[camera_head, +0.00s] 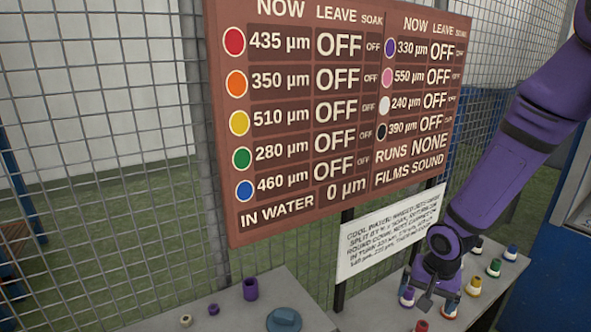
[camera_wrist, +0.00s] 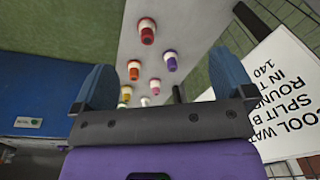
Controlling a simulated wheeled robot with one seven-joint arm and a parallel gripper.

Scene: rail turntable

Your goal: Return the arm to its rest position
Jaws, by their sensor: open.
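My purple arm reaches down from the upper right in the head view. My gripper (camera_head: 424,303) is over the right-hand grey table, close to several small colour-banded pieces. In the wrist view my gripper (camera_wrist: 165,88) has its two blue fingers wide apart with nothing between them that it holds. Beyond the fingers a red piece (camera_wrist: 147,32), an orange piece (camera_wrist: 134,70) and a purple piece (camera_wrist: 171,62) stand on the pale table top (camera_wrist: 190,20). Further pieces are partly hidden behind the gripper.
A brown board (camera_head: 300,200) of readings and a white text sign (camera_head: 385,235) stand beside my arm. A wire mesh fence (camera_head: 100,150) runs behind. The left grey table (camera_head: 205,315) holds a purple cup (camera_head: 250,289) and a blue lidded item (camera_head: 284,319). A blue cabinet (camera_head: 555,270) stands at right.

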